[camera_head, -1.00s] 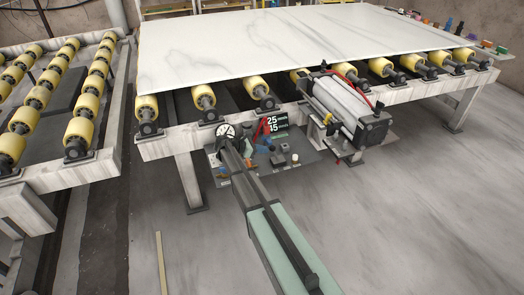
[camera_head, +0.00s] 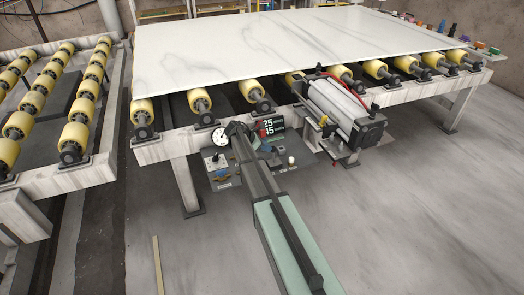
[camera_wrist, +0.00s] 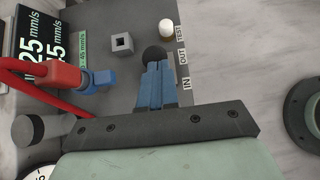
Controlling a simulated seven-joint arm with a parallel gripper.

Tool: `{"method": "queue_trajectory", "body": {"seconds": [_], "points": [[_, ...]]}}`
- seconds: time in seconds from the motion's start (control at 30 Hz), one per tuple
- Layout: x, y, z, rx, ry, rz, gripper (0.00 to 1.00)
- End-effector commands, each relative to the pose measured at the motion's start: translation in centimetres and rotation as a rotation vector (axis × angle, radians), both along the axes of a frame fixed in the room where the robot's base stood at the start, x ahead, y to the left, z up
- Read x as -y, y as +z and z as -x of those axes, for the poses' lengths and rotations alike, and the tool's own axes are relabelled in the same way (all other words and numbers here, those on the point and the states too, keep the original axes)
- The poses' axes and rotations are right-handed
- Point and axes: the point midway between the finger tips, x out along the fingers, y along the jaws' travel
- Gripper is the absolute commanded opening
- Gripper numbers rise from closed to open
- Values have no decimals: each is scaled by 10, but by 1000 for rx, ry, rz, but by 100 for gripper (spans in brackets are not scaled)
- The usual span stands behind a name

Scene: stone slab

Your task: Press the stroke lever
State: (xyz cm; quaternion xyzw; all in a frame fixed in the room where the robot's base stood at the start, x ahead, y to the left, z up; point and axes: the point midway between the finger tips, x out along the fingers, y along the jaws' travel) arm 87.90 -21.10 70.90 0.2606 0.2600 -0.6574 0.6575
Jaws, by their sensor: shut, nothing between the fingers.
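The stroke lever seems to be the black round knob (camera_wrist: 154,55) by the IN and OUT labels in the wrist view. My gripper (camera_wrist: 156,72) shows there as two blue fingers, shut together with nothing between them. Their tips point at the knob and overlap its lower edge in the picture; I cannot tell whether they touch it. The lever's shaft is hidden. In the head view, my arm reaches over the control panel (camera_head: 222,186) and hides the knob.
A red and blue valve (camera_wrist: 65,76), a square grey knob (camera_wrist: 122,43) and a white button (camera_wrist: 166,28) stand close by. A white slab (camera_head: 290,40) lies on the roller table above.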

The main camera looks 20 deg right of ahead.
Motion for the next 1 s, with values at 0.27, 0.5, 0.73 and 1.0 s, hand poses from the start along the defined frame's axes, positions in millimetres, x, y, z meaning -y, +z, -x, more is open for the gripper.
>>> {"method": "queue_trajectory", "body": {"seconds": [0.27, 0.5, 0.73, 1.0], "points": [[30, 8, 0, 1, -1, -219, 0], [47, 9, 0, 0, 0, -309, 0], [55, 9, 0, -1, 1, -307, 0], [57, 8, 0, -1, 1, -306, 0]]}}
